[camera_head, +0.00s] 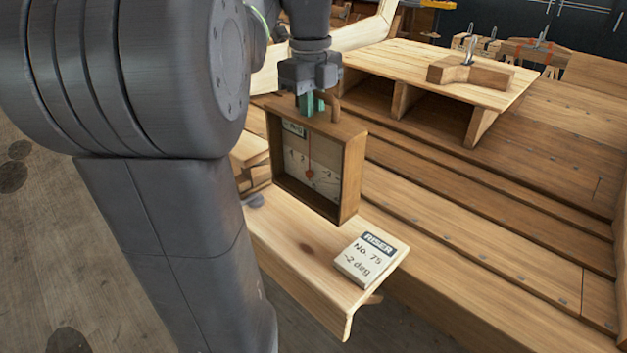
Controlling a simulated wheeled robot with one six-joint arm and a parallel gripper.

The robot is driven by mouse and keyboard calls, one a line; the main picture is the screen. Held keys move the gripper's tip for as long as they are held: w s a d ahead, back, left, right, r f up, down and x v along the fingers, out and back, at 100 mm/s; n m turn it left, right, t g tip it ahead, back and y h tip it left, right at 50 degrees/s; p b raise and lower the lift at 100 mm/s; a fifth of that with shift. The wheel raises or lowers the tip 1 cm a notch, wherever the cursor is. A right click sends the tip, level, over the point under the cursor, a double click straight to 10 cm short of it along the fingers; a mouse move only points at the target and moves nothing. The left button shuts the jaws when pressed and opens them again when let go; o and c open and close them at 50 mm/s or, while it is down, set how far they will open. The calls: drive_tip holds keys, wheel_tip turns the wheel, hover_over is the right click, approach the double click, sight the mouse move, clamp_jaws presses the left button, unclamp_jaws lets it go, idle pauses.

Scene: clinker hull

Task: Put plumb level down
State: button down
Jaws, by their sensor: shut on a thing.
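The plumb level is a wooden box frame (351,178) with a pale dial face and a red bob on a line inside. My gripper (312,103) is above it, its green-tipped fingers shut on the handle at the top of the level. The level hangs upright over a light wooden shelf board (300,257). I cannot tell whether its lower edge touches the board or is just above it. Part of the fingers is hidden by the gripper body and the handle.
Hull planks (480,235) run along the right. My arm covers the left.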

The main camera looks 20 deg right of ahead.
sight(312, 150)
wheel_tip(312, 150, down, 8)
drive_tip(key=shift+s+a+r, duration=0.1)
drive_tip(key=shift+r, duration=0.1)
drive_tip(key=shift+f, duration=0.1)
drive_tip(key=c, duration=1.5)
unclamp_jaws()
drive_tip(key=shift+o, duration=0.2)
drive_tip(key=r, duration=1.2)
drive_tip(key=shift+w+r, duration=0.1)
drive_tip(key=shift+w, duration=0.1)
drive_tip(key=f, duration=1.2)
drive_tip(key=shift+s, duration=0.25)
drive_tip(key=shift+r, duration=1.75)
